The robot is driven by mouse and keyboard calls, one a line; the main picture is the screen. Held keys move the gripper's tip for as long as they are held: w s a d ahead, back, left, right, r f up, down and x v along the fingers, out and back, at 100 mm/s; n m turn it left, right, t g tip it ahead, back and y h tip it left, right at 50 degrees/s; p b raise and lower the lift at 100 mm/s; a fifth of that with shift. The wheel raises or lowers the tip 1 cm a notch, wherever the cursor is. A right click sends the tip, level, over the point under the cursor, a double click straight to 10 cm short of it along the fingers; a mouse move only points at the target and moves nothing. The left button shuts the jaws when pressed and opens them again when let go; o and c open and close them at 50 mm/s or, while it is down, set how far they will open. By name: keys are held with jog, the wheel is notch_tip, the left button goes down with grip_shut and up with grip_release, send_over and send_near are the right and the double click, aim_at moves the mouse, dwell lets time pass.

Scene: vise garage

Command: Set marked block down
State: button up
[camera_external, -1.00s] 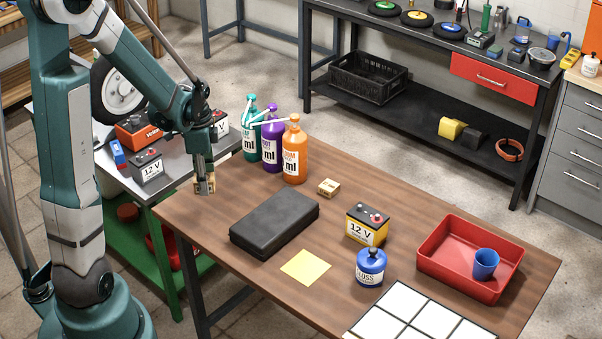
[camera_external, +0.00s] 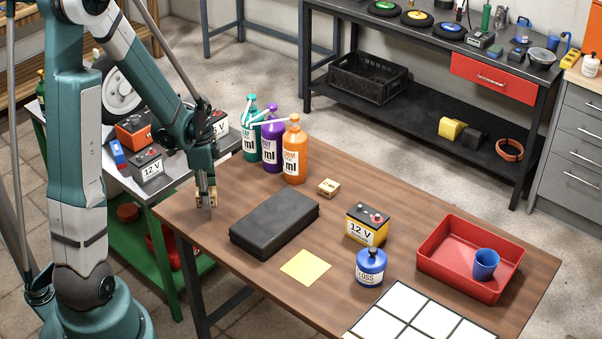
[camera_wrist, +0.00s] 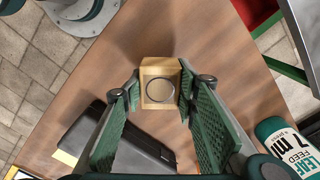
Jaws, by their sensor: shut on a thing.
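My gripper (camera_external: 206,196) is shut on a small light-wood block (camera_wrist: 160,80) at the left end of the brown worktable (camera_external: 385,195). In the wrist view the block sits between the two green fingers, and a dark ring marks the face toward the camera. In the external view the fingers partly hide the block. It is low over the tabletop near the left corner; I cannot tell whether it touches. A second small wooden block (camera_external: 328,188) with a dark mark lies on the table, right of the orange bottle.
A black case (camera_external: 275,222) lies right of my gripper. Teal, purple and orange bottles (camera_external: 294,155) stand behind it. A yellow note (camera_external: 305,267), a 12 V battery (camera_external: 367,225), a blue jar (camera_external: 370,267), a red tray (camera_external: 445,265) and white tiles (camera_external: 405,300) are farther right.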

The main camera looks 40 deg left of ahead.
jog(key=shift+f, duration=1.75)
jog(key=shift+f+b, duration=0.25)
jog(key=shift+b, duration=0.25)
jog(key=o, duration=0.9)
jog(key=shift+r, duration=0.1)
jog(key=shift+r, duration=0.1)
jog(key=shift+r+p, duration=1.3)
jog(key=shift+r, duration=4.7)
jog(key=shift+r, duration=0.1)
